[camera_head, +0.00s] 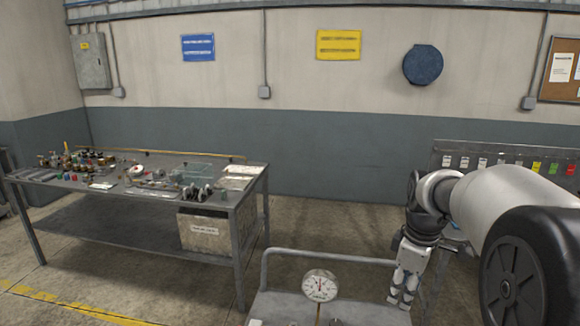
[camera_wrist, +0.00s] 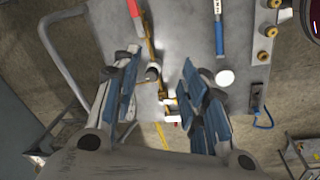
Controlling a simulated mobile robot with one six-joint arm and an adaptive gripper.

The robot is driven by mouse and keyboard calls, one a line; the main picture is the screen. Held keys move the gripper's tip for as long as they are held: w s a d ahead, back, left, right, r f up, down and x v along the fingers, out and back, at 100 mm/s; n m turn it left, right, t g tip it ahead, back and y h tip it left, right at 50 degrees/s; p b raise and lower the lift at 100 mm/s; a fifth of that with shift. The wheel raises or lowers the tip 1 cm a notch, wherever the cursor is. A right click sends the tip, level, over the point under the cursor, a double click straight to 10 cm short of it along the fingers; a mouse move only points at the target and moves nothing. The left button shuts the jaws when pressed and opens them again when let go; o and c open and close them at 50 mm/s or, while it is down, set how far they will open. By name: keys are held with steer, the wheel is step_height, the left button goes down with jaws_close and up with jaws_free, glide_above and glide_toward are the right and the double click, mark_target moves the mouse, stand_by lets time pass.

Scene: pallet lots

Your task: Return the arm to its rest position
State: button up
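My arm comes in from the right side of the head view, with my gripper (camera_head: 403,291) hanging downward by the right end of a grey cart (camera_head: 365,308). In the wrist view my gripper (camera_wrist: 158,72) has its two blue-padded fingers spread well apart, with nothing held between them. The cart's grey top (camera_wrist: 185,40) lies beyond the fingertips. The fingers hide parts of it.
A round dial gauge (camera_head: 320,286) stands on the cart, behind it a rail (camera_head: 330,254). In the wrist view a red-and-white tool (camera_wrist: 135,18) and a blue-handled tool (camera_wrist: 219,35) lie on top. A workbench (camera_head: 130,200) with many small parts stands left; floor between is clear.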

steer(key=s+a+m+t, duration=0.1)
steer(key=s+a+m, duration=0.2)
steer(key=s, duration=0.6)
steer(key=s+a+r+m+t, duration=0.1)
steer(key=s+a+m, duration=0.2)
steer(key=s, duration=0.6)
steer(key=s+a+r+m+t, duration=0.1)
steer(key=s+a+m, duration=0.3)
steer(key=s, duration=0.5)
steer(key=shift+s+a+r, duration=0.2)
steer(key=shift+a+r, duration=0.05)
steer(key=shift+a, duration=0.35)
